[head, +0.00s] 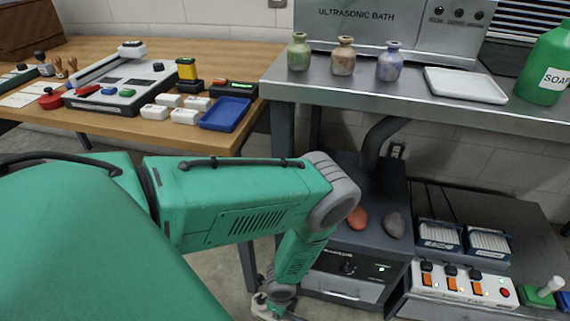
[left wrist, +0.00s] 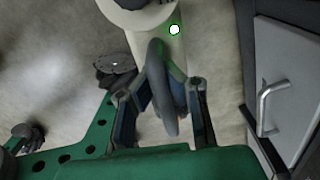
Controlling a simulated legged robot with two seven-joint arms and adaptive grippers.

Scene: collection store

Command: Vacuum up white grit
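A cream cylindrical body with a dark grey loop handle, probably a hand vacuum, stands low near the floor. In the left wrist view the handle (left wrist: 158,85) rises between my fingers, and a small lit green-ringed button shows on the cream body (left wrist: 150,45). My left gripper (left wrist: 168,90) is open, with one finger on each side of the handle and gaps visible. In the head view my left arm reaches down to the floor, where a small part of the cream body (head: 262,308) shows at the bottom edge. My right gripper is not seen. No white grit can be made out.
A dark cabinet with a metal handle (left wrist: 270,105) stands close on the right in the wrist view. A steel bench (head: 410,105) carries three small vases, a white tray (head: 465,85) and a soap bottle (head: 545,70).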

